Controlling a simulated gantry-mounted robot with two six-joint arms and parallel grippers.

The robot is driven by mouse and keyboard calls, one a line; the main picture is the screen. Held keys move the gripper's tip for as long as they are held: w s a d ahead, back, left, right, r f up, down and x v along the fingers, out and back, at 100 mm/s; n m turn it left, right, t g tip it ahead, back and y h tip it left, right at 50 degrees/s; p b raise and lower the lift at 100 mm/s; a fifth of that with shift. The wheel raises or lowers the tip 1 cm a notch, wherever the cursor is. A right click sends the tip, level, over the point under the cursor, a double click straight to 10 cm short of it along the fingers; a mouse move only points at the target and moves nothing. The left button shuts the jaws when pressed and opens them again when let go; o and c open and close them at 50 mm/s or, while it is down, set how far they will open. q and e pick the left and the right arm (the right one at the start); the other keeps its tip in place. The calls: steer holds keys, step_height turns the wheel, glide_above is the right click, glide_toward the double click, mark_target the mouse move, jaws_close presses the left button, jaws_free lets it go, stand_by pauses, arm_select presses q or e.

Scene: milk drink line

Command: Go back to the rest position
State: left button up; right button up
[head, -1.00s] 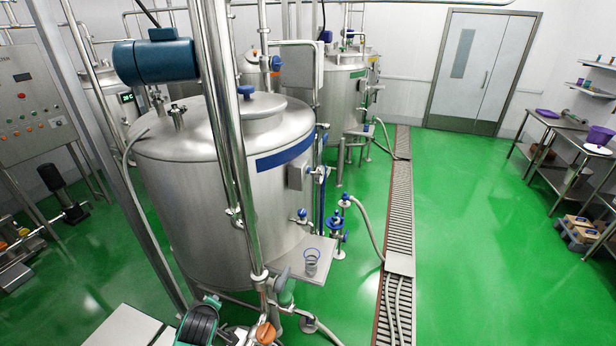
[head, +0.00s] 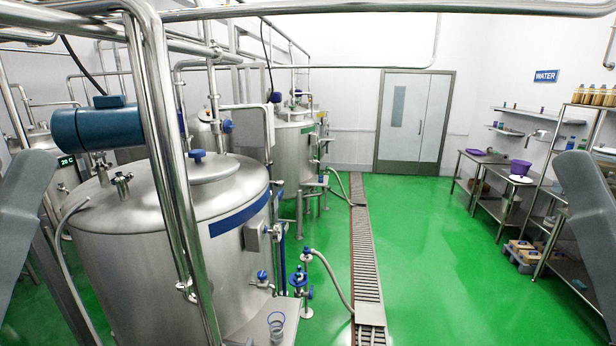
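Neither of my grippers shows in the head view. Grey links of my arms stand raised at the left and right edges of the picture, and their ends run out of frame. A large steel tank (head: 170,255) with a blue band stands in front at the left. A small clear cup (head: 276,327) stands on the steel shelf (head: 248,325) at the tank's side, near the bottom edge of the view.
A blue motor (head: 97,127) and steel pipes (head: 165,170) are close in front at the left. A drain channel (head: 365,250) runs along the green floor (head: 440,270), which is open toward the grey door (head: 415,122). Steel tables (head: 490,205) and a shelf rack (head: 597,107) line the right.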

arm_select(q)
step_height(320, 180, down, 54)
steer(key=b, duration=5.4)
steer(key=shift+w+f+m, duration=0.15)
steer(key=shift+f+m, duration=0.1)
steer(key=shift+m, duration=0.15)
